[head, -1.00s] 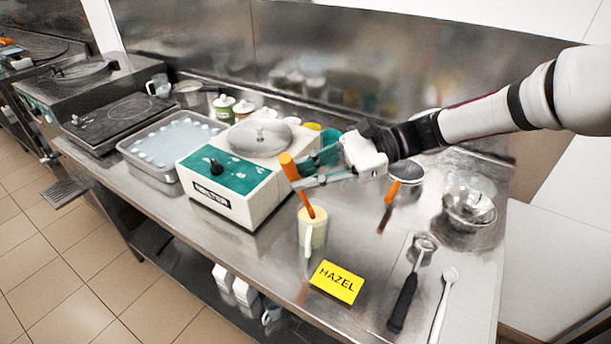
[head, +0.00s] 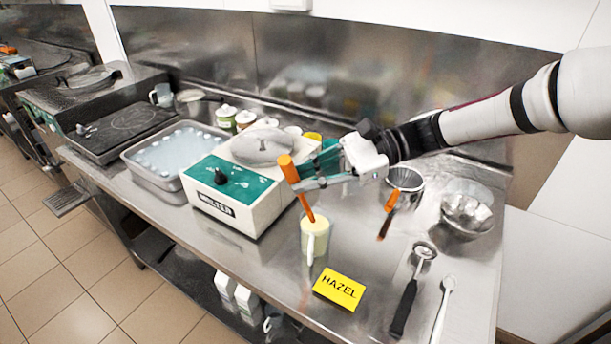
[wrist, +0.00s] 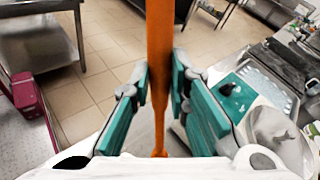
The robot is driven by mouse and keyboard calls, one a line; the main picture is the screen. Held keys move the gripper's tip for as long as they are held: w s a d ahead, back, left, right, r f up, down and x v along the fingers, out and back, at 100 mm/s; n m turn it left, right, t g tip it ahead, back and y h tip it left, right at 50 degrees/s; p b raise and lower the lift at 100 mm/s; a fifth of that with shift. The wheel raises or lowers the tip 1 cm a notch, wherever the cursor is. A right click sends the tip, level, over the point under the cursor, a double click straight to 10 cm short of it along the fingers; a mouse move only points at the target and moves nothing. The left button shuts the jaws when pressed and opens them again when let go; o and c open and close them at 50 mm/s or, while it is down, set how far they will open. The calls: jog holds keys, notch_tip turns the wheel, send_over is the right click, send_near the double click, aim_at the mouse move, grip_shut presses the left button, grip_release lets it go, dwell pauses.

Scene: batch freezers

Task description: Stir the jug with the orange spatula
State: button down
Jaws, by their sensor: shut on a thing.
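The orange spatula (head: 303,196) stands tilted in the jug, its lower end hidden in the pale contents. The jug (head: 316,241) is clear with a handle at its front and stands near the table's front edge, behind the yellow HAZEL card (head: 339,288). My gripper (head: 296,184) is shut on the spatula's shaft above the jug, reaching in from the right. In the wrist view the orange handle (wrist: 160,60) runs upright between the green finger pads. The jug cannot be made out in the wrist view.
The white and green melter (head: 232,205) stands close left of the jug. A black-handled scoop (head: 407,300) and a white spoon (head: 443,305) lie at the front right.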

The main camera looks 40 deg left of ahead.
dwell(0.3)
jog(key=shift+r+p, duration=0.5)
jog(key=shift+r, duration=2)
